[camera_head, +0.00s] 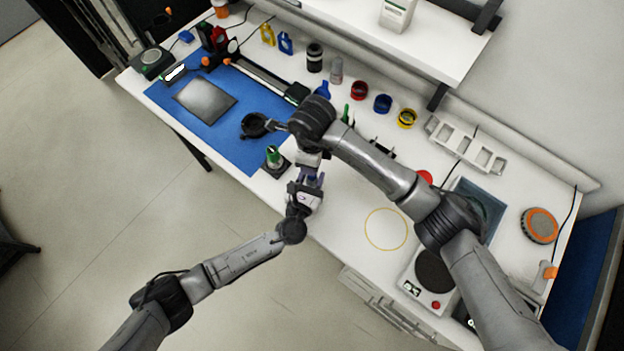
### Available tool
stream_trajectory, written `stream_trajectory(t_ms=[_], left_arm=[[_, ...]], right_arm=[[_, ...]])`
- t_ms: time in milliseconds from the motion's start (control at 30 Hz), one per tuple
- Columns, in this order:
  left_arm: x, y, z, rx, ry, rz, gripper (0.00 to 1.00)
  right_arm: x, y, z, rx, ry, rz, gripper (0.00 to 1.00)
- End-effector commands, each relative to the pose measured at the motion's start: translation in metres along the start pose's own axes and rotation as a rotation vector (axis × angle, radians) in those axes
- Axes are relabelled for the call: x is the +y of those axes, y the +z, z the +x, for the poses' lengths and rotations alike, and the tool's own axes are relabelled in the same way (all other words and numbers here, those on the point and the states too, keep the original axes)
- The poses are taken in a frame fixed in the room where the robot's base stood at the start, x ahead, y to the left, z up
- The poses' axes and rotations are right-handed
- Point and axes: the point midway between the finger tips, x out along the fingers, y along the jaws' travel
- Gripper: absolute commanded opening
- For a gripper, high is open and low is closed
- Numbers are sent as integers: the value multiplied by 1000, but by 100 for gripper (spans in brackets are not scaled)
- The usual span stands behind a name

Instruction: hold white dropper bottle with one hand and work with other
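My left gripper (312,181) reaches up from the lower left to the bench's front edge. Small bluish-purple parts show at its tip. My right arm comes in from the right and bends at a black wrist. Its gripper end (308,164) points down, close to the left gripper. The two hands nearly meet, and I cannot tell whether they touch. The finger openings are too small and covered to read. I cannot make out a white dropper bottle for certain; any bottle between the hands is hidden. A pale translucent bottle (336,71) stands at the back of the bench.
A green-topped item (273,155) stands in a dark holder left of the hands. A blue mat (226,145) carries a grey plate (205,100). Red, blue (383,103) and yellow rings lie behind. A round-plate device (434,270) stands at right. The yellow-circle area (386,229) is clear.

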Motion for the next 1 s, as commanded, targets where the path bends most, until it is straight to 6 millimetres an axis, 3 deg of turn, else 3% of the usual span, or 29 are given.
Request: stream_trajectory(t_ms=[433,500,800,1000], left_arm=[[0,0,0,0,0,0,0],[0,0,0,0,0,0,0],[0,0,0,0,0,0,0],[0,0,0,0,0,0,0]], right_arm=[[0,0,0,0,0,0,47],[0,0,0,0,0,0,48],[0,0,0,0,0,0,76],[0,0,0,0,0,0,77]])
